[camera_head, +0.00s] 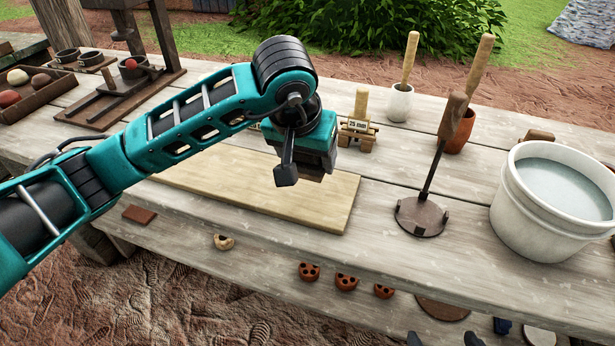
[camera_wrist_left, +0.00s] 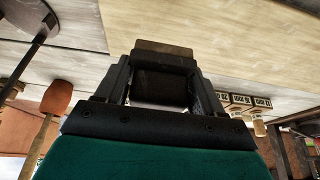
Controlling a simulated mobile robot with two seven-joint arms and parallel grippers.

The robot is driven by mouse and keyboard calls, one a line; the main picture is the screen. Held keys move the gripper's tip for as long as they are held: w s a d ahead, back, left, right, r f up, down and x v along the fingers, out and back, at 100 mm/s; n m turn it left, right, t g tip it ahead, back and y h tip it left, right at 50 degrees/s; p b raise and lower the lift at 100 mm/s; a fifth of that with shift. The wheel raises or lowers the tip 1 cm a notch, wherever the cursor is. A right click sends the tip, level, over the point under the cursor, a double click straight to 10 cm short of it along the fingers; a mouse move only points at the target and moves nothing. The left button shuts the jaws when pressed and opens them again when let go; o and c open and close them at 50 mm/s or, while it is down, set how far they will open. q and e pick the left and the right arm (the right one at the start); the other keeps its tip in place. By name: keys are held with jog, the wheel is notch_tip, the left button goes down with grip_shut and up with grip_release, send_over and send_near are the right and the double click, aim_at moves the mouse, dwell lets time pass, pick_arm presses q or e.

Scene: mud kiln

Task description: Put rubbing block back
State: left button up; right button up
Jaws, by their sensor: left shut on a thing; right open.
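My left gripper (camera_head: 308,165) is above the pale wooden board (camera_head: 200,182), near its right part. It is shut on a small brown block, which I take for the rubbing block (camera_wrist_left: 163,47). In the left wrist view the block sits between the two fingers, with its brown edge beyond the tips. In the head view the gripper mostly hides it. Two dark tips of my right gripper (camera_head: 444,339) show at the bottom edge, apart and empty.
A white water bucket (camera_head: 515,205) stands at the right. A round tool with an upright handle (camera_head: 421,216) stands between it and the board. A tray of balls (camera_head: 30,92) is far left.

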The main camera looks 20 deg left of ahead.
aim_at(307, 176)
pick_arm(q)
jog(key=shift+f, duration=0.55)
notch_tip(307, 176, down, 3)
jog(key=shift+f, duration=0.2)
jog(key=shift+b, duration=0.3)
jog(key=shift+f, duration=0.1)
jog(key=o, duration=1)
